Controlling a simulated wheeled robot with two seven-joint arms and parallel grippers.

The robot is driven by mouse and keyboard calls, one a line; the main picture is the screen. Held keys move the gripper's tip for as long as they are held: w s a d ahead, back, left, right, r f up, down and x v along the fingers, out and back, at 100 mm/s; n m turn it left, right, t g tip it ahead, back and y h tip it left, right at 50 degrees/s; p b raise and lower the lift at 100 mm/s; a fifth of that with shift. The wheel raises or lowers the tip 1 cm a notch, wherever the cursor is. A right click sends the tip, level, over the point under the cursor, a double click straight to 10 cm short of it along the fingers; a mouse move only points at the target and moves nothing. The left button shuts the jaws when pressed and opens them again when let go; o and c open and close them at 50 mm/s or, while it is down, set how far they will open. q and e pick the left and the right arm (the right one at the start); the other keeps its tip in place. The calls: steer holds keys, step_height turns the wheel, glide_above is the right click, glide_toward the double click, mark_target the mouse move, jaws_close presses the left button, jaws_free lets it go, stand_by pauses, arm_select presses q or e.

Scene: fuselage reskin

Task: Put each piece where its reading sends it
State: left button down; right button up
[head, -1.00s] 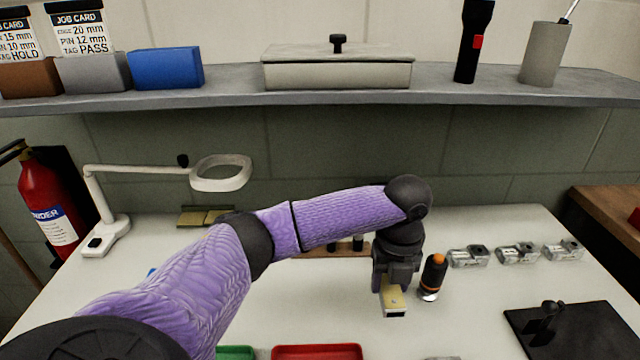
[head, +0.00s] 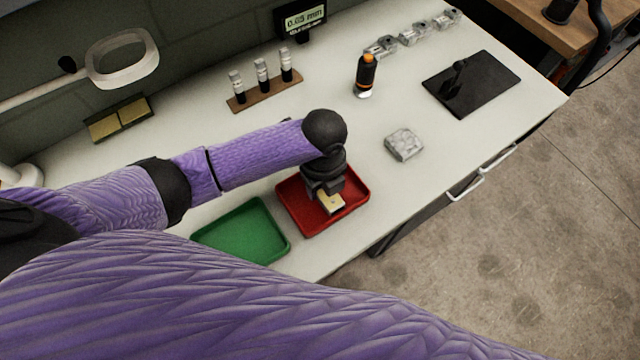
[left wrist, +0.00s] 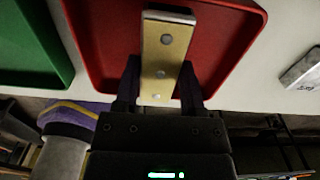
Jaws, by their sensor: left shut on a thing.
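My left gripper (head: 324,191) is shut on a tan plate-like piece (head: 331,204) over the red tray (head: 296,207). In the left wrist view, the piece (left wrist: 164,28) shows several round rivet heads along its face, between the two fingers (left wrist: 160,88). The red tray (left wrist: 98,40) lies beneath it; whether the piece touches it I cannot tell. The green tray (head: 243,232) beside it looks empty. A small display (head: 303,18) reads what looks like 0.05 mm. Two more tan pieces (head: 119,119) lie on a dark holder at the back left. My right gripper is out of view.
A silver block (head: 404,144) lies right of the red tray. A black-and-orange tool (head: 366,76), a rack with three cylinders (head: 264,90), a black plate with a knob (head: 471,84) and several metal blocks (head: 414,34) stand behind. The bench front edge is close.

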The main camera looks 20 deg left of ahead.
arm_select(q)
steer(key=shift+f, duration=0.9)
steer(key=shift+r, duration=0.15)
steer(key=shift+c, duration=0.9)
jaws_free()
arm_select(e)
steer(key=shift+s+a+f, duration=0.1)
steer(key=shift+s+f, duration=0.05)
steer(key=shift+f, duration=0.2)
arm_select(q)
step_height(320, 180, up, 12)
steer(key=p, duration=0.4)
steer(key=shift+p, duration=0.35)
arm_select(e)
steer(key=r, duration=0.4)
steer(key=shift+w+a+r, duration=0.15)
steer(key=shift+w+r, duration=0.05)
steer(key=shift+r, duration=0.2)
